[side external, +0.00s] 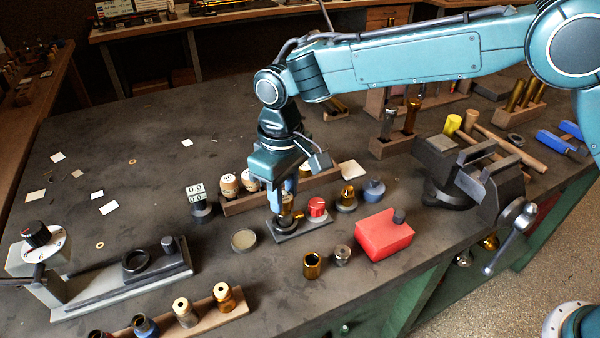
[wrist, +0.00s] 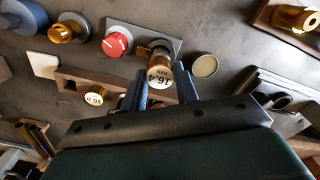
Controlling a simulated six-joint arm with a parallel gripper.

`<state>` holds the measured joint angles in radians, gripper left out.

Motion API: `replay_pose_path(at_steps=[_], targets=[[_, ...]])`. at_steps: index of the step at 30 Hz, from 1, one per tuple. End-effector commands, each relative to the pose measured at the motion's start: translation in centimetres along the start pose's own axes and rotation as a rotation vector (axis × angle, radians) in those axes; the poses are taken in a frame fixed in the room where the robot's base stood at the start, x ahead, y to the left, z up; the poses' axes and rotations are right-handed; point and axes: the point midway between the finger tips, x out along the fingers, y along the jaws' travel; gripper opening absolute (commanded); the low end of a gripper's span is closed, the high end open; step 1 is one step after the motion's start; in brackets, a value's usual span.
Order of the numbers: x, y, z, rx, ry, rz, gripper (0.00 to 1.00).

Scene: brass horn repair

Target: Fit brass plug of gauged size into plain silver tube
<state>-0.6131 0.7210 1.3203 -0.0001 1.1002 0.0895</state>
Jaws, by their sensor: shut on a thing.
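My gripper (side external: 284,204) is low over a small grey plate (side external: 300,228) with a red knob. It is shut on a brass plug (wrist: 160,73) whose pale end face reads 16.4 in the wrist view. The plug is at the plate's dark round socket (wrist: 158,44); I cannot tell whether it is seated in it. In the side view the fingers hide most of the plug. Another plug (wrist: 95,98), marked 16.9, sits in the wooden rack (side external: 240,204). A silver tube (side external: 387,124) stands in a wooden block; I cannot tell if it is the plain one.
A brass sleeve (side external: 312,265) and a small silver piece (side external: 343,255) stand in front. A vise (side external: 470,175) is at right. The left tabletop is mostly open.

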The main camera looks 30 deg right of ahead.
Motion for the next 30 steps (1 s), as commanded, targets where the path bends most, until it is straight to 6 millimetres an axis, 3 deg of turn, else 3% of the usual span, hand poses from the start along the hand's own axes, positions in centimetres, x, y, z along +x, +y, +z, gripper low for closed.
replay_pose_path(at_steps=[29,30], targets=[[1.7,0.0,0.0,0.000,0.000,0.000,0.06],[1.7,0.0,0.0,0.000,0.000,0.000,0.34]])
